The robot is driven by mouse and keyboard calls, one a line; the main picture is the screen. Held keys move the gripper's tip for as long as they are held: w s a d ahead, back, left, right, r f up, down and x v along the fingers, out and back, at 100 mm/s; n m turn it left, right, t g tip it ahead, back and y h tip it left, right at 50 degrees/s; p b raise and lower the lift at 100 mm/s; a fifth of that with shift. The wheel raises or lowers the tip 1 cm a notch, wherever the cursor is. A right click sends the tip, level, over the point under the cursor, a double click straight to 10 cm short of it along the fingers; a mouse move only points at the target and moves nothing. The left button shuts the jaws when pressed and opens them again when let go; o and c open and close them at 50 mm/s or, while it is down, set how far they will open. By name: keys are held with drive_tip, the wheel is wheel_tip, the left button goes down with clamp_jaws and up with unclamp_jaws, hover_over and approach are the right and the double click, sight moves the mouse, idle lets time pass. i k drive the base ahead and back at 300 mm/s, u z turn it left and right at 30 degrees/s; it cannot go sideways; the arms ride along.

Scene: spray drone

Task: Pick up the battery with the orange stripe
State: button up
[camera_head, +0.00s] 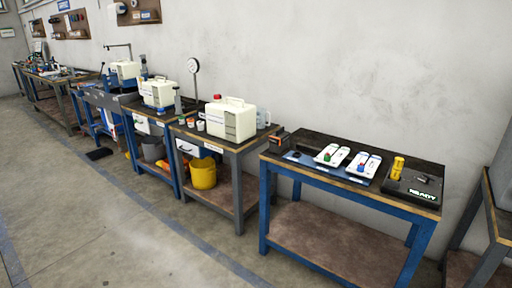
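No battery with an orange stripe can be made out for certain. A small dark block with an orange-brown part (279,142) stands at the left end of the near blue-legged table (300,132); it is too small to tell whether it is a battery. A yellow upright piece (397,168) stands at the left side of a black tray marked READY (425,183) on the same table. My gripper and arm are not in view.
Tables with cream tanks (231,120) run left along the wall. A yellow bucket (203,173) sits below. Open floor (120,235) lies in front.

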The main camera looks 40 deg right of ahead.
sight(281, 136)
drive_tip(key=k, duration=0.4)
drive_tip(key=u, duration=0.6)
drive_tip(key=i, duration=2.55)
drive_tip(key=z, duration=0.9)
drive_tip(key=i, duration=0.5)
drive_tip(key=z, duration=0.8)
drive_tip(key=i, duration=0.55)
drive_tip(key=z, duration=0.2)
